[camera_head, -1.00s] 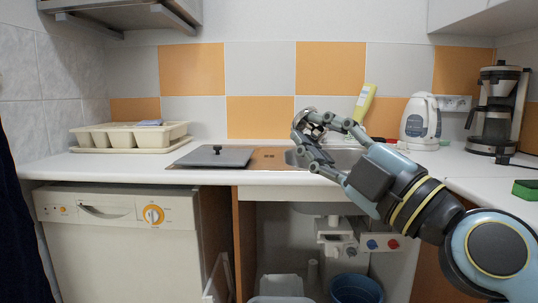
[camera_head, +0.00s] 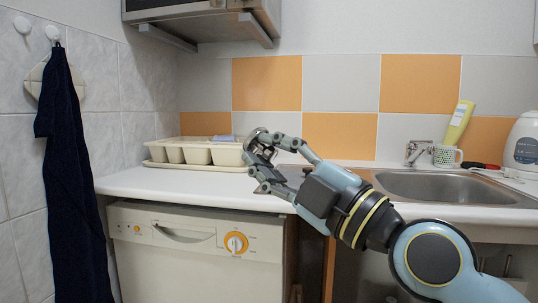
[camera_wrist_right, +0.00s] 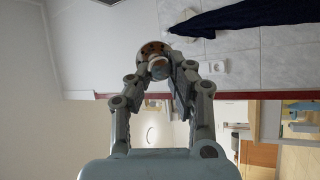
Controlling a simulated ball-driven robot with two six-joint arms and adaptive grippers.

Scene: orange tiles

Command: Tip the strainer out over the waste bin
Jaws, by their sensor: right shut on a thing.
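My right gripper (camera_head: 261,143) is shut on the strainer (camera_head: 255,133), a small round metal piece held at the fingertips above the counter, in front of the dish rack. In the right wrist view the strainer (camera_wrist_right: 154,48) shows as a rounded, holed cap with a pale knob between the fingers; its exact tilt and contents are hard to tell. I cannot make out the waste bin in the current views. My left gripper is not in view.
A cream dish rack (camera_head: 202,153) stands on the counter (camera_head: 165,183) above a white dishwasher (camera_head: 185,240). A dark towel (camera_head: 65,175) hangs on the left wall. The sink (camera_head: 450,187), a mug (camera_head: 444,156) and a kettle (camera_head: 524,143) are at right. A hood (camera_head: 205,22) overhangs.

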